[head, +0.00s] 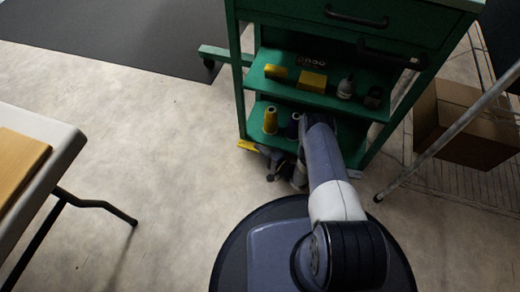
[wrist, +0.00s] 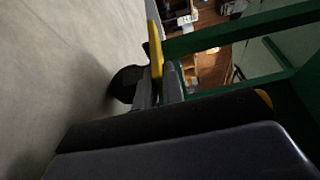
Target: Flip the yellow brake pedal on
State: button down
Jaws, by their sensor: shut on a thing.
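The yellow brake pedal (head: 248,145) sticks out low at the near left corner of the green cart (head: 240,85). In the wrist view the pedal (wrist: 155,48) is a thin yellow strip running between my gripper's fingers. My gripper (head: 272,158) is down beside that corner, partly hidden by my arm in the head view. Its fingers (wrist: 158,88) are shut on the pedal in the wrist view. A dark caster wheel (wrist: 122,83) is just left of the fingers. The pedal's inner end is hidden by the fingers.
The cart's shelves hold yellow boxes (head: 312,81), a yellow spool (head: 270,121) and small bottles. A cardboard box (head: 465,125) and a slanted metal pole (head: 445,145) stand right. A table (head: 50,130) is at left. The floor between table and cart is clear.

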jog(key=c, duration=1.5)
grip_release()
jog(key=p+v, duration=0.1)
jog(key=v, duration=1)
jog(key=shift+a, duration=0.1)
